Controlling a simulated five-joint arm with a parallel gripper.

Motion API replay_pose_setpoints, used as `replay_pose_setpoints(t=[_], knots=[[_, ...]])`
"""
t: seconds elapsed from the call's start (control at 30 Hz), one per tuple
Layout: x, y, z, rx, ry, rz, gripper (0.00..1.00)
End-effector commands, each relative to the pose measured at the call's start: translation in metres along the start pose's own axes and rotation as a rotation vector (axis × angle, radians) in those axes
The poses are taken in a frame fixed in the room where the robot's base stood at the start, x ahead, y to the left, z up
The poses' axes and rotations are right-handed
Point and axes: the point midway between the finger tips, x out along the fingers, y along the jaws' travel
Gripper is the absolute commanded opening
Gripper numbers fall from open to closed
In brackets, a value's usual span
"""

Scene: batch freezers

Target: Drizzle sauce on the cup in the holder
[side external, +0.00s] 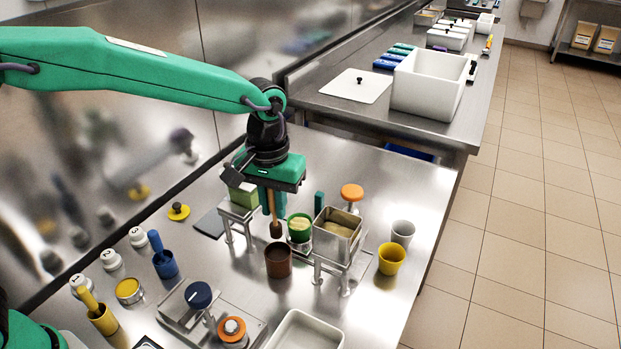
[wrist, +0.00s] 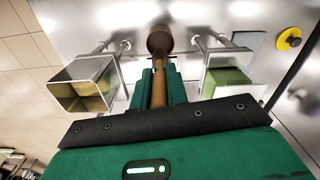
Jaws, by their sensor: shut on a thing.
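My gripper (side external: 271,207) points down and is shut on the brown handle of a ladle (side external: 276,229). The handle also shows between my fingers in the wrist view (wrist: 159,92), with the dark round ladle head beyond them. The ladle head hangs just above a dark brown pot (side external: 278,264), near its rim; I cannot tell whether it dips inside or what it carries. A green cup (side external: 299,236) with a pale yellow filling stands in a low metal holder (side external: 300,248), just right of the ladle. The wrist view does not clearly show the cup.
A metal bin (side external: 340,249) with yellowish contents stands on legs to the right. A green block (side external: 243,195) sits on a stand to the left. A white tray (side external: 305,332) lies at the front.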

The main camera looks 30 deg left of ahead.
Motion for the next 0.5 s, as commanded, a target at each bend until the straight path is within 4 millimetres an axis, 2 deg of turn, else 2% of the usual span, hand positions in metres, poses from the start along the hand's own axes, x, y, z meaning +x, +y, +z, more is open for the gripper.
replay_pose_setpoints(t=[0.27,0.5], knots=[[-0.004,0.002,-0.006,0.0,0.001,0.001,0.0],[-0.016,0.007,-0.029,-0.001,0.001,0.0,0.0]])
